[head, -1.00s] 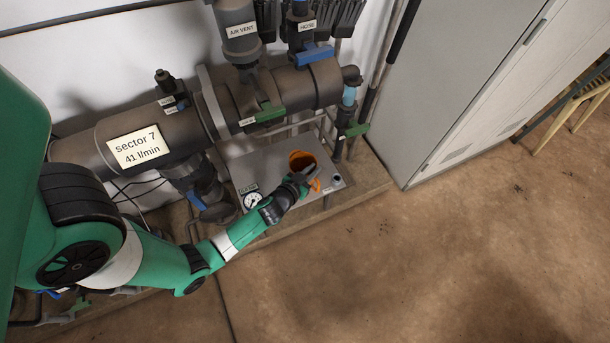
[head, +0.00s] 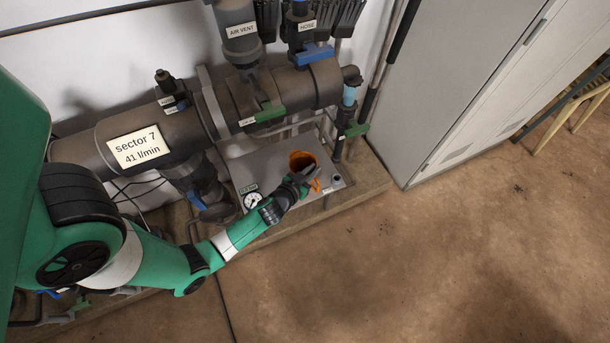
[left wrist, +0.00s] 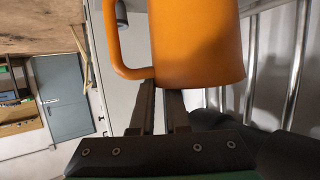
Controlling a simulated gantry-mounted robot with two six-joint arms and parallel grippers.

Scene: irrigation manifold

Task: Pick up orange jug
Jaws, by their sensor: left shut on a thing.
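The orange jug (head: 302,158) stands upright on the grey metal stand, with its open dark mouth facing up in the head view. Its handle (head: 316,185) is on the near right side. My left gripper (head: 306,173) reaches in from the lower left and is shut on the jug at its near side. In the left wrist view the jug (left wrist: 200,40) fills the upper middle, with its handle on the left. The fingers (left wrist: 163,90) meet the jug's edge beside the handle, and their tips are hidden by it. My right gripper is not in view.
The grey stand (head: 262,168) sits below thick pipes (head: 180,133) with green and blue valve handles. A pressure gauge (head: 253,200) is left of the gripper. A grey cabinet (head: 450,80) stands at the right. The brown floor (head: 430,260) in front is clear.

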